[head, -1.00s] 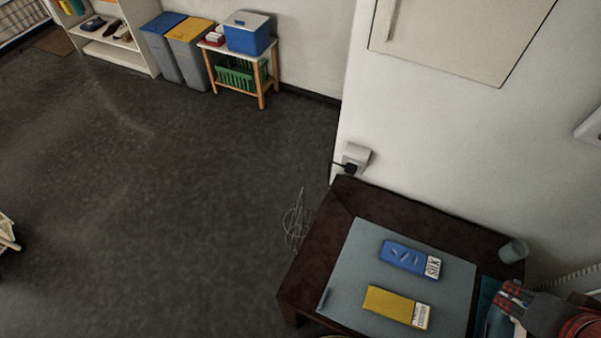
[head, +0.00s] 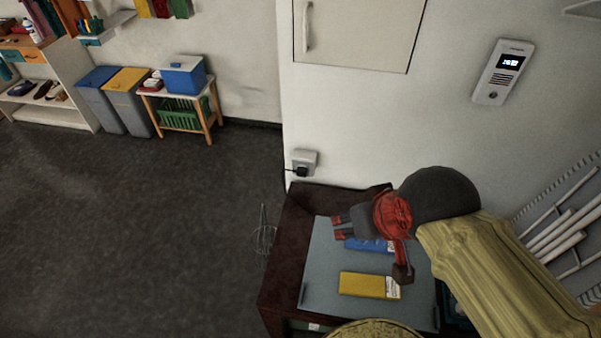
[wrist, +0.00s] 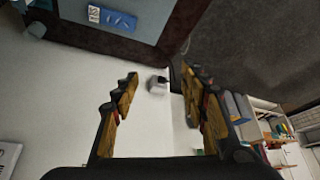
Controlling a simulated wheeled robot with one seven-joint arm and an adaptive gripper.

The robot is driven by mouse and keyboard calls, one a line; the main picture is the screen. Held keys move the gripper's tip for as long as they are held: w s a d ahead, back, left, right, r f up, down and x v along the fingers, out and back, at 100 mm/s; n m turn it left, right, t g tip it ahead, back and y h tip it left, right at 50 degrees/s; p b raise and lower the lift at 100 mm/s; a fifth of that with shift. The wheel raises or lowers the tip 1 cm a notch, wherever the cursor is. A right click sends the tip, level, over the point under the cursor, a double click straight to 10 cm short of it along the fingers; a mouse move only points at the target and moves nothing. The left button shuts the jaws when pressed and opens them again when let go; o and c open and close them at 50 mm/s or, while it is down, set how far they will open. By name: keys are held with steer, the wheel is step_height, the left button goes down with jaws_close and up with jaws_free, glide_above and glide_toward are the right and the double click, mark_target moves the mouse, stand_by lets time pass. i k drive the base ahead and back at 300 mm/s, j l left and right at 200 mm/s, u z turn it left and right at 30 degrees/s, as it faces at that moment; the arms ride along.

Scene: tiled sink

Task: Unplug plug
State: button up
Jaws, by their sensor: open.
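The black plug (head: 302,171) sits in a pale wall socket (head: 305,158), low on the white wall just above the back edge of the dark table. A dark cord runs from it down along the table's left side. In the wrist view the socket with the plug (wrist: 158,83) shows between my fingers, some way beyond them. My gripper (head: 340,227) is over the table, in front of and to the right of the plug, apart from it. In the wrist view its fingers (wrist: 160,92) are spread and empty.
The dark table (head: 277,283) carries a grey mat (head: 325,265) with a blue pack (head: 365,245) and a yellow pack (head: 362,285). A wire whisk-like thing (head: 264,240) shows left of the table. A wall cabinet (head: 355,35) is above the socket. The floor at left is clear.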

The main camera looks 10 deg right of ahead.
mark_target(302, 172)
steer(key=j+z, duration=0.2)
steer(key=j, duration=0.25)
steer(key=k+j+z, duration=0.2)
steer(key=j, duration=0.25)
steer(key=k+j+z, duration=0.2)
steer(key=j, duration=0.2)
steer(key=j+z, duration=0.25)
steer(key=j, duration=0.2)
steer(key=k, duration=0.05)
